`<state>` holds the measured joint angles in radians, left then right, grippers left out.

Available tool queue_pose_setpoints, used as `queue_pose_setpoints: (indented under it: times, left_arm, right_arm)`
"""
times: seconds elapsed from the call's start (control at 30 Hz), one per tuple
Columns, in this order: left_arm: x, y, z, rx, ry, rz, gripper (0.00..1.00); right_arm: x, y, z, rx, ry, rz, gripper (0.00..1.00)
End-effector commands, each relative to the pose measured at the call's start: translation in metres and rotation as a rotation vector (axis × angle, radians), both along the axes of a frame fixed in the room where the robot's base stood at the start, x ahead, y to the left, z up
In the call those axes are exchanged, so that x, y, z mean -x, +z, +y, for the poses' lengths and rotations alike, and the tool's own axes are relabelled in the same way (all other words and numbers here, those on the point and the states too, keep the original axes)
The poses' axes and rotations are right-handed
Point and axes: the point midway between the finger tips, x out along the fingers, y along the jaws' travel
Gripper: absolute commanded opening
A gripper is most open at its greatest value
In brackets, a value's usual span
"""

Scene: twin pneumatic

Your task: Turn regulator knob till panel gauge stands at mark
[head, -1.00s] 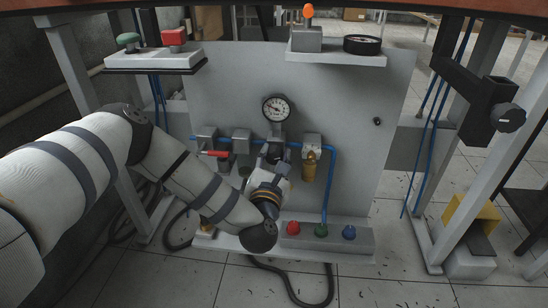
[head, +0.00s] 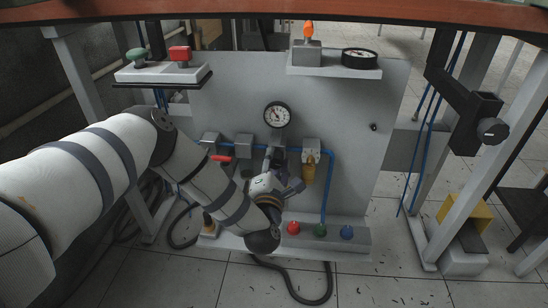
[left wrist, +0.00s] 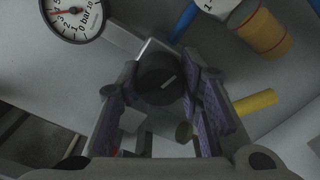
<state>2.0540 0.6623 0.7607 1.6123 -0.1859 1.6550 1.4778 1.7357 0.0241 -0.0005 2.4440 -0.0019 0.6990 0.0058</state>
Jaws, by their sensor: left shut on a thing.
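The panel gauge (head: 277,115) is a round white dial with a black rim on the grey upright panel. It also shows, cut off, at the top left of the left wrist view (left wrist: 75,14), with the word bar and a red line on its face. The black regulator knob (left wrist: 160,80) with a pale line on its face sits between the fingers of my left gripper (left wrist: 160,92). My left gripper (head: 276,182) is shut on the knob, below the gauge in the head view, where the gripper hides the knob. My right gripper is out of view.
A brass-coloured cylinder (head: 308,172) hangs just right of my gripper, with blue tubing (head: 332,180) beside it. Red, green (head: 320,230) and blue buttons sit on a box below. A shelf (head: 335,66) with an orange-topped part and another dial juts out above.

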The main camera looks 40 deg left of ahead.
Motion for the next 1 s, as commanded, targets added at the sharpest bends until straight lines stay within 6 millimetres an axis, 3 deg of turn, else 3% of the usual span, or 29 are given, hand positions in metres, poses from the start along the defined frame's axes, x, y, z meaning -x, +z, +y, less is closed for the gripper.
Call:
queue_pose_setpoints:
  times: [1.0]
  left_arm:
    - [0.001,0.0,0.001,-0.804,0.003,0.494,0.06]
  right_arm:
    - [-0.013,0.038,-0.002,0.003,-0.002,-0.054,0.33]
